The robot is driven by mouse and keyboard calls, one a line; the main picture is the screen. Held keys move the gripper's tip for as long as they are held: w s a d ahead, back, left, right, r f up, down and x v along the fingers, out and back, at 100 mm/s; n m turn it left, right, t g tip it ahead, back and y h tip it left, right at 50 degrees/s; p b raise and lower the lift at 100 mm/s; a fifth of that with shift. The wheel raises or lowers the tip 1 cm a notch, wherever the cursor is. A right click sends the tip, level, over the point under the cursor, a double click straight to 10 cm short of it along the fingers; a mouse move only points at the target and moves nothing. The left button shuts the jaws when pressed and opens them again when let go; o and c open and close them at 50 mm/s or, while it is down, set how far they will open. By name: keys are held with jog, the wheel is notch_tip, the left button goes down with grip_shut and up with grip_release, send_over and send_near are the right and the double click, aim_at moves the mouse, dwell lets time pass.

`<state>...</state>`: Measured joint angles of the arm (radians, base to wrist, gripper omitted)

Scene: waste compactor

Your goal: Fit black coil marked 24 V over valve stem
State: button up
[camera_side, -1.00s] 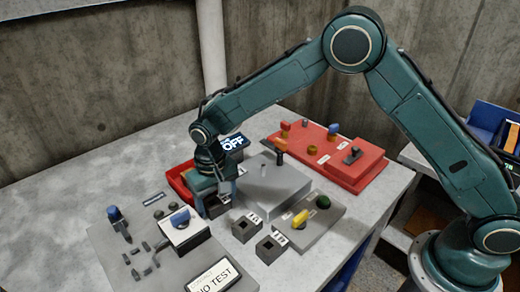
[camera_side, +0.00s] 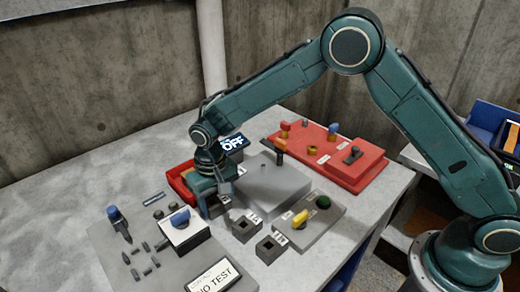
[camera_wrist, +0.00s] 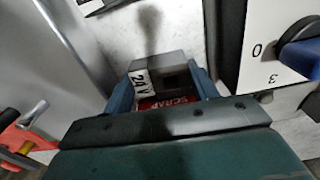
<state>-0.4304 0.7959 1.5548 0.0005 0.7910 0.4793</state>
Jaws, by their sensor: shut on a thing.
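The black coil marked 24 V (camera_wrist: 162,76) is between my gripper's two blue fingers in the wrist view. Its white label faces up on its left part, and a dark square opening shows beside it. My gripper (camera_wrist: 163,90) is shut on it. In the side view my gripper (camera_side: 222,194) is low over the table, left of the grey block, and mostly hides the coil.
Two similar black coils (camera_side: 244,229) (camera_side: 269,249) stand in front. The grey block (camera_side: 270,190) is right of my gripper. A red tray (camera_side: 180,180) is behind it; red lettered SCRAP (camera_wrist: 168,102) shows beside the coil. A white panel with a blue knob (camera_side: 180,218) is close in front.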

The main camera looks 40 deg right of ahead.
aim_at(221, 200)
jog(key=shift+r, duration=0.1)
notch_tip(221, 200, up, 20)
dwell(0.7)
dwell(0.5)
jog(key=s+d+f+m, duration=0.1)
jog(key=d+f+m, duration=0.1)
jog(key=d+m, duration=0.5)
jog(key=s+d+f+m, duration=0.2)
jog(key=d+f+m, duration=0.1)
jog(key=d+m, duration=0.4)
jog(key=shift+m, duration=1.7)
jog(key=shift+f, duration=0.2)
jog(key=shift+f, duration=2.7)
jog(key=shift+f, duration=1)
